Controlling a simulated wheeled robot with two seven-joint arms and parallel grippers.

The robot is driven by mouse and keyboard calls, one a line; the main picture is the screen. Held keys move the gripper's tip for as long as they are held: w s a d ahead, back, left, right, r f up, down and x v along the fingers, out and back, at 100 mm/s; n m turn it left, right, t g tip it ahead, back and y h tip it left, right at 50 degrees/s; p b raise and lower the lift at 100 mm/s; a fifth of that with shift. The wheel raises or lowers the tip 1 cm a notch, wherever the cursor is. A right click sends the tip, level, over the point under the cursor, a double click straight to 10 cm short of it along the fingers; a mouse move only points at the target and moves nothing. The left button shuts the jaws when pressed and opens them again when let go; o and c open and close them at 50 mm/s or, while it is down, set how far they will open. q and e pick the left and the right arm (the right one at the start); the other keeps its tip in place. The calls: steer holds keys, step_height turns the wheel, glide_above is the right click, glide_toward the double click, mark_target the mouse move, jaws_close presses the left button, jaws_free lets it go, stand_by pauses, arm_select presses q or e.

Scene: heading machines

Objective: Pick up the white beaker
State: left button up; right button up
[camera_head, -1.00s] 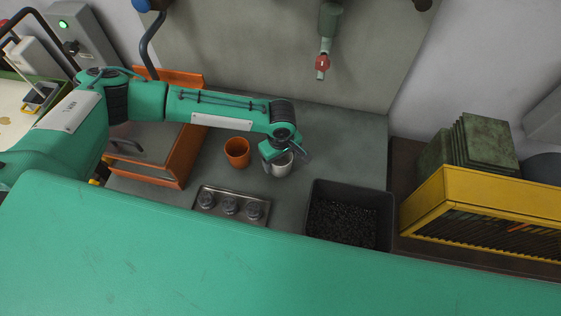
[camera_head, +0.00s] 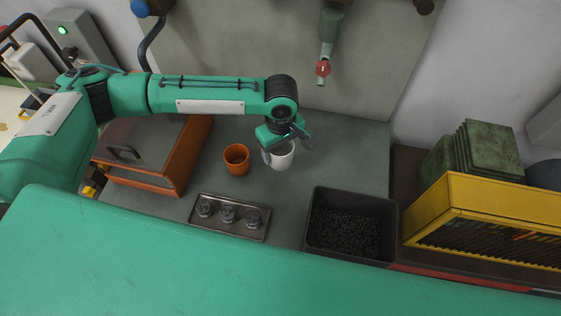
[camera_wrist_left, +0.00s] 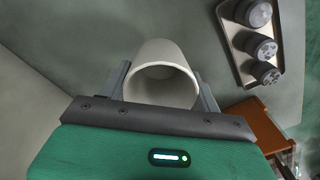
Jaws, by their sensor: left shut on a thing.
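The white beaker (camera_head: 282,157) is upright between the fingers of my left gripper (camera_head: 287,150), right of the orange cup. In the left wrist view the beaker (camera_wrist_left: 162,54) shows its open mouth towards the camera. The two grey fingers of the left gripper (camera_wrist_left: 162,85) stand on either side of its rim, shut on it. Whether its base touches the worktop or hangs just above it, I cannot tell. My right gripper is not in view.
An orange cup (camera_head: 237,160) stands left of the beaker. A metal tray (camera_head: 236,232) with three small dark parts lies in front. A black bin (camera_head: 380,245) of dark pellets stands at the right. An orange case (camera_head: 170,165) is at the left, and a yellow rack (camera_head: 480,195) far right.

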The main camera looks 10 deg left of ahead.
arm_select(q)
step_height(320, 180, up, 11)
steer(key=b, duration=0.2)
steer(key=s+a+f+m, duration=0.4)
steer(key=a+f+m, duration=0.1)
steer(key=a+m, duration=0.4)
steer(key=shift+a, duration=1)
